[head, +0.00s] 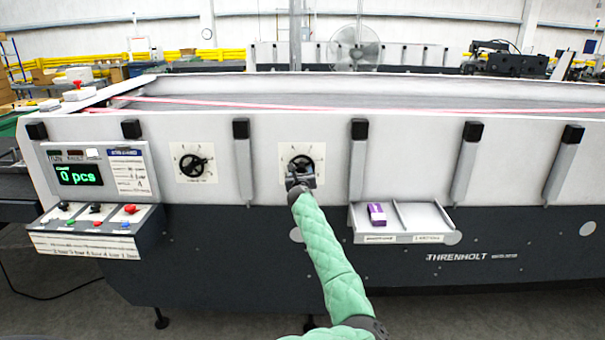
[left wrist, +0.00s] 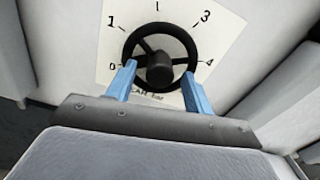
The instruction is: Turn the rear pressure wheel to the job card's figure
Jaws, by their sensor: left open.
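A black spoked handwheel (head: 301,161) sits on a white dial plate on the machine's front. In the left wrist view this handwheel (left wrist: 160,45) shows spokes, a hub and a scale with 0, 1, 3 and 4 readable. Its label is partly hidden, and no pointer reading is clear. My left gripper (head: 300,180) is in front of it; its blue fingers (left wrist: 160,88) are open, one on each side of the wheel's lower part. Contact cannot be told. A second black wheel (head: 194,166) is further left. The job card (head: 130,173) is too small to read.
A control panel with a display reading 0 pcs (head: 79,175) is at the left, above a button shelf (head: 90,245). A tray (head: 410,217) with a purple box (head: 377,214) juts out on the right. Grey upright brackets (head: 243,160) flank the wheel.

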